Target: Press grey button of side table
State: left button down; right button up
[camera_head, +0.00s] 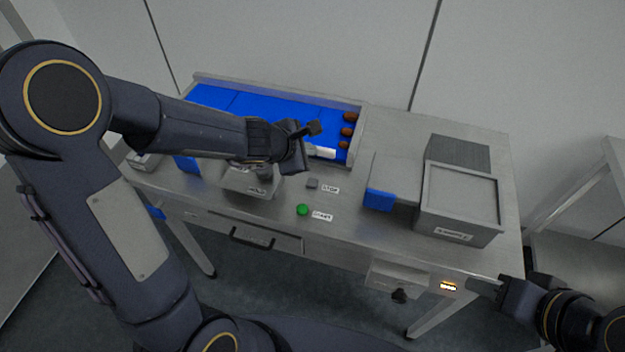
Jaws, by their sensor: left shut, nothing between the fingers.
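A small square grey button (312,183) sits on the metal table (345,215) beside a label that reads STOP. A round green button (302,210) with a START label is nearer the front edge. My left gripper (322,152) reaches in from the left above the table, just behind the grey button in the picture. It is shut and empty, and looks apart from the button. My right gripper (482,286) is low at the right, by the table's front right corner, pointing left; its finger opening is unclear.
A blue belt (275,107) with several brown dates (348,117) at its right end runs along the back. A grey bin (462,200) and a blue-fronted tray (379,199) stand right of the buttons. A drawer handle (252,238) and a dark knob (399,296) jut from the front.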

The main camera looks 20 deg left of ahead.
aim_at(309, 184)
pick_arm(q)
jog(key=shift+f+b, duration=4.3)
jog(key=shift+f, duration=0.1)
jog(key=shift+f+b, duration=0.4)
jog(key=shift+b, duration=0.05)
jog(key=shift+f+b, duration=0.45)
jog(key=shift+b, duration=0.05)
jog(key=shift+r+p, duration=0.85)
notch_tip(309, 184, up, 5)
jog(key=p, duration=0.5)
jog(key=shift+r, duration=0.1)
